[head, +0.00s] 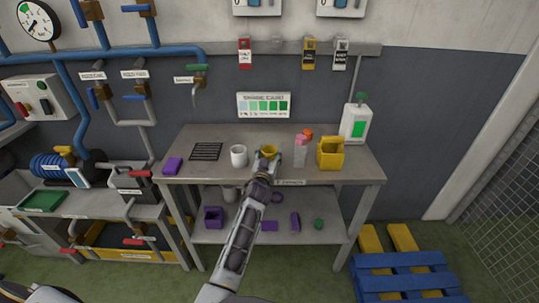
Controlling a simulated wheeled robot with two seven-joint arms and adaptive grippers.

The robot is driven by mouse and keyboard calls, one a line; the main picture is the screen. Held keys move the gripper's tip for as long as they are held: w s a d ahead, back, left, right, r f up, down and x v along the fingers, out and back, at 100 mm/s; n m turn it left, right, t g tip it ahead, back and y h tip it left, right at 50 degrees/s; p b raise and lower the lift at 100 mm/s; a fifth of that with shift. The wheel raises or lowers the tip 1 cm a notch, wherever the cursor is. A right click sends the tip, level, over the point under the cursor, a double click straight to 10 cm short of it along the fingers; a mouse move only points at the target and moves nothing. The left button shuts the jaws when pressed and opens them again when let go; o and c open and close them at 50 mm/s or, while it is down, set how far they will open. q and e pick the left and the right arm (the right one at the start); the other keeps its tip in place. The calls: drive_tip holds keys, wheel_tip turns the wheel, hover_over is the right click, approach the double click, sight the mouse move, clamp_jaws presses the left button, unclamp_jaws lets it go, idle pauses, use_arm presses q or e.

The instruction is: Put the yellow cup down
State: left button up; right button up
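The yellow cup (269,151) is at the middle of the workbench (340,173), with its open top facing up. My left gripper (267,155) reaches over the front edge of the bench, with its fingers on both sides of the cup and appearing closed on it. The gripper hides the lower part of the cup, so I cannot tell whether its base touches the bench top. My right gripper is not in view.
A white cup (238,156) and a black rack (206,151) are left of the gripper. A pink-topped bottle (300,152) and a yellow caddy (330,153) are to its right. A purple block (173,165) lies at the left. A blue pallet (405,278) lies on the floor.

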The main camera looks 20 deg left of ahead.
use_arm(q)
drive_tip(key=o, duration=0.4)
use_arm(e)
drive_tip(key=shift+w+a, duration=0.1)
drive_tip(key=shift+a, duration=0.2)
